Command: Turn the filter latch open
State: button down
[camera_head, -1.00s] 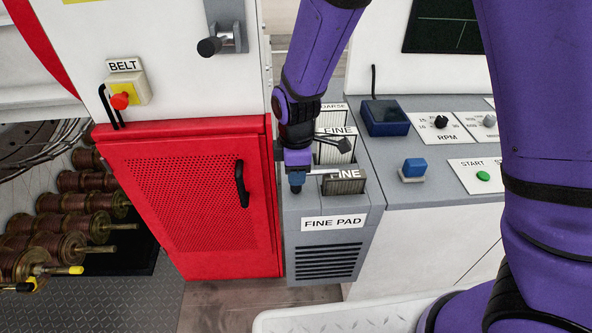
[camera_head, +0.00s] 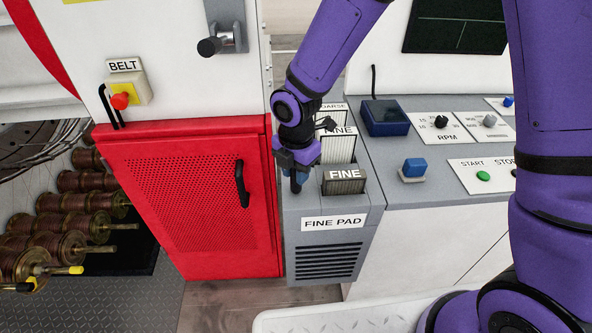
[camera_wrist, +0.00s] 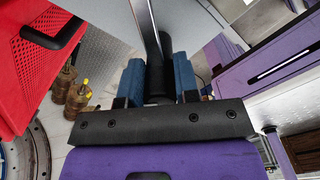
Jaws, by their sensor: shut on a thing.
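My gripper (camera_head: 296,184) is at the upper left edge of the grey filter housing (camera_head: 332,258) labelled FINE PAD. In the wrist view, its two blue fingers (camera_wrist: 158,78) are closed on a dark round handle, which I take to be the filter latch (camera_wrist: 157,85). A dark rod and a lighter plate edge extend beyond the handle. In the head view the gripper hides most of the latch, so its exact angle cannot be told. A filter pad marked FINE (camera_head: 344,181) sits in the housing slot, right of the gripper.
Pads marked FINE (camera_head: 339,148) and COARSE stand behind. The red perforated door (camera_head: 190,215) with a black handle (camera_head: 242,185) is close on the left. A console with knobs and a blue switch (camera_head: 414,167) is on the right. Wire spools (camera_head: 60,225) are far left.

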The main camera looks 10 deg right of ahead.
jog(key=n, duration=0.4)
jog(key=shift+w+n, duration=0.1)
jog(key=shift+n, duration=2)
jog(key=c, duration=0.8)
grip_release()
jog(key=shift+c, duration=0.2)
jog(key=shift+r, duration=0.1)
notch_tip(320, 180, up, 11)
jog(key=shift+f, duration=0.15)
